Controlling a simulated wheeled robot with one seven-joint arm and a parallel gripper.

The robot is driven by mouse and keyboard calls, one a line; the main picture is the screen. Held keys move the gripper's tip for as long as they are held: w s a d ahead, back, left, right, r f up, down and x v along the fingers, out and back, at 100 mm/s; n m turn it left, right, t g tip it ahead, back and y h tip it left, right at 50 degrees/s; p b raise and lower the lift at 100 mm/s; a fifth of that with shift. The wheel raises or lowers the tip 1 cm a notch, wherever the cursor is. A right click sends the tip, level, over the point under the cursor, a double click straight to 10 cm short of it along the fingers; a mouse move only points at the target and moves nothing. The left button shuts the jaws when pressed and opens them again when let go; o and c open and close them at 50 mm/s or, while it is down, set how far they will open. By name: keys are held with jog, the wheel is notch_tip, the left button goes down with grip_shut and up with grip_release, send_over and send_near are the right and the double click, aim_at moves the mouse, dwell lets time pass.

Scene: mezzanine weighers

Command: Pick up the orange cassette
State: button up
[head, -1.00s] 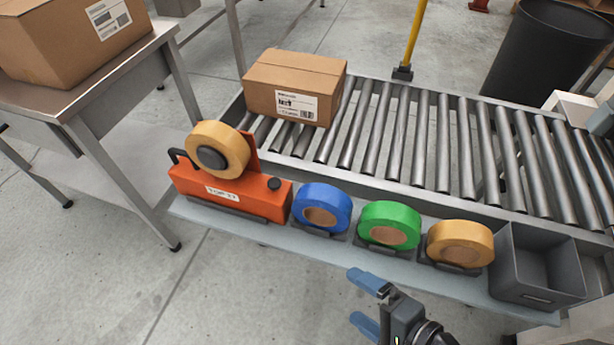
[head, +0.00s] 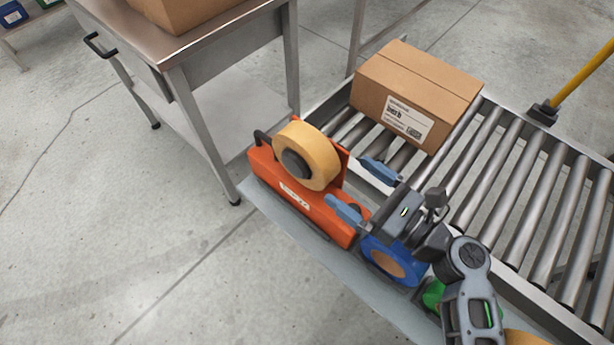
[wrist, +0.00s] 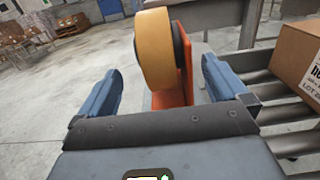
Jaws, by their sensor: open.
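The orange cassette (head: 318,216) is a long orange body with a white label, a black handle at its far left end and a tan tape roll (head: 318,159) on top. It sits at the left end of the grey shelf along the conveyor. My gripper (head: 360,188) is open and empty, with its blue fingers over the cassette's right end in the head view, one finger covering part of it. In the wrist view, the tan roll (wrist: 155,50) and part of the orange body (wrist: 177,98) show between and beyond the fingers. I cannot tell whether they touch.
A blue roll (head: 388,262) is partly hidden under my gripper, with a green roll (head: 432,294) beside it. A cardboard box (head: 415,92) rests on the roller conveyor (head: 500,190) behind. A metal table (head: 230,35) stands at upper left. The floor at left is clear.

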aim_at(307, 175)
jog(key=x, duration=0.9)
jog(key=shift+w+a, duration=0.25)
jog(key=shift+a, duration=0.1)
